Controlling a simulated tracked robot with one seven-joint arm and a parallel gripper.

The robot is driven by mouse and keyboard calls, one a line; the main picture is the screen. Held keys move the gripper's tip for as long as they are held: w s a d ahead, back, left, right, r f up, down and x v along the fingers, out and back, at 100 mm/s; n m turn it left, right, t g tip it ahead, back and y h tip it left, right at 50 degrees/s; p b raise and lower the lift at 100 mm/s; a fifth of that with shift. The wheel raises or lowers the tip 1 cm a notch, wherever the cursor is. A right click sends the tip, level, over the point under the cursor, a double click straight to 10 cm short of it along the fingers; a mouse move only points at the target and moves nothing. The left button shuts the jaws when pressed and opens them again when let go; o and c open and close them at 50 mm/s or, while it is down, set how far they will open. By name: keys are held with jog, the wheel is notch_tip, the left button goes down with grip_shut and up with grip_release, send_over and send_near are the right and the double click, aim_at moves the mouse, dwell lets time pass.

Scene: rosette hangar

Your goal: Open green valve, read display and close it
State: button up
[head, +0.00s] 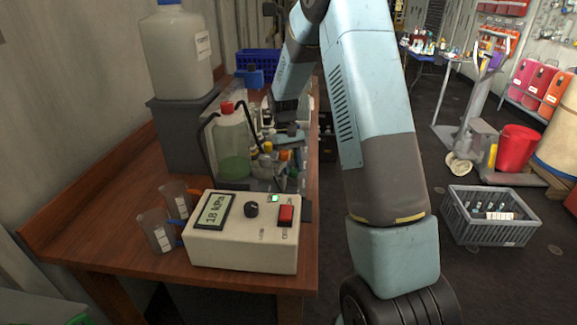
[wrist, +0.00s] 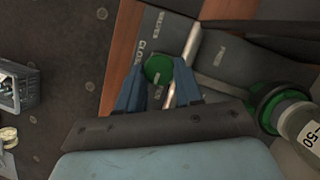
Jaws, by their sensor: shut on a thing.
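The green valve (wrist: 158,69) shows in the wrist view as a round green knob on a dark labelled panel. My gripper (wrist: 160,80) has its two blue fingers on either side of it and is shut on it. Part of a printed label, "CLO", shows beside the knob. In the head view my gripper is over the table behind the bottles, and the valve cannot be made out. The display (head: 215,210) on a cream box (head: 242,246) reads about 18 kPa. A small green light shows on that box.
A metal pipe (wrist: 190,50) runs beside the valve.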

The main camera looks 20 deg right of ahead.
jog(key=n, duration=0.1)
jog(key=n+h, duration=0.1)
jog(key=shift+a+n, duration=0.25)
jog(key=shift+n, duration=0.45)
jog(key=shift+s+d+f, duration=0.1)
jog(key=shift+d, duration=0.05)
jog(key=o, duration=1)
jog(key=v, duration=1.3)
jog(key=shift+a+r, duration=0.3)
jog(key=shift+r, duration=0.05)
